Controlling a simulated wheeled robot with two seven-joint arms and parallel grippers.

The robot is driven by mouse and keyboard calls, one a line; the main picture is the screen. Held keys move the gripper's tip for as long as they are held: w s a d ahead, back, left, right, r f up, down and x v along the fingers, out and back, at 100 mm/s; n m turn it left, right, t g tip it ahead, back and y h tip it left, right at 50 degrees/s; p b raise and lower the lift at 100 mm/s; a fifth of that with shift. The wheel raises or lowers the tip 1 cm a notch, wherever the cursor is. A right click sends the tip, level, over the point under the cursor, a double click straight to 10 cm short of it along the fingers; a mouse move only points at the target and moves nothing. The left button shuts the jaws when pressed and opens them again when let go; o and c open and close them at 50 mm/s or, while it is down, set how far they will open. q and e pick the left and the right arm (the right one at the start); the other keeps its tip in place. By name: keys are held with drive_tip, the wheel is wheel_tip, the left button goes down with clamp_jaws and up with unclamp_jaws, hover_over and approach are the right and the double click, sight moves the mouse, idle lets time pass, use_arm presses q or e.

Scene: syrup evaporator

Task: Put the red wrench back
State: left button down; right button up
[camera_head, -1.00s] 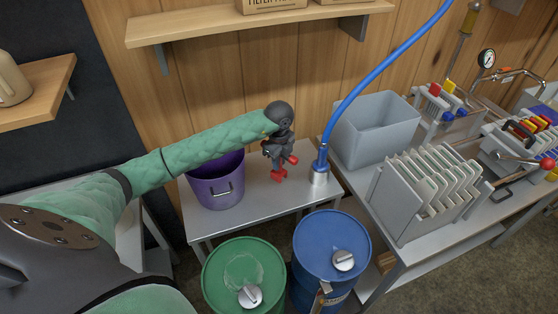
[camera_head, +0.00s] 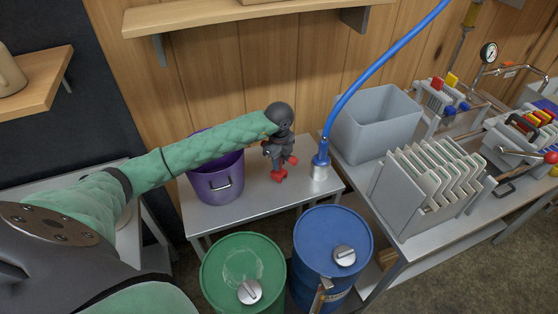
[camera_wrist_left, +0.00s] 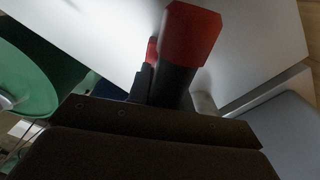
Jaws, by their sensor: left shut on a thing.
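My left gripper (camera_head: 281,168) is at the end of the green arm, pointing down above the grey metal table, between the purple bucket (camera_head: 216,184) and the blue hose's metal fitting (camera_head: 319,172). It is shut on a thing. Red pieces show at its lower end, and a large red block (camera_wrist_left: 190,35) on a dark stem shows in the left wrist view, with a smaller red piece beside it. I cannot clearly separate the red wrench from the red fingertips; its full shape is hidden. My right gripper is not in view.
A green drum (camera_head: 243,270) and a blue drum (camera_head: 332,250) stand in front of the table. A grey bin (camera_head: 377,128) and a rack of plates (camera_head: 430,190) stand on the bench at right. The table front is mostly clear.

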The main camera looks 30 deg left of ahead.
use_arm(q)
drive_tip(key=shift+f, duration=0.3)
drive_tip(key=c, duration=0.5)
unclamp_jaws()
drive_tip(key=shift+r+p, duration=1.85)
drive_tip(key=shift+r, duration=2.2)
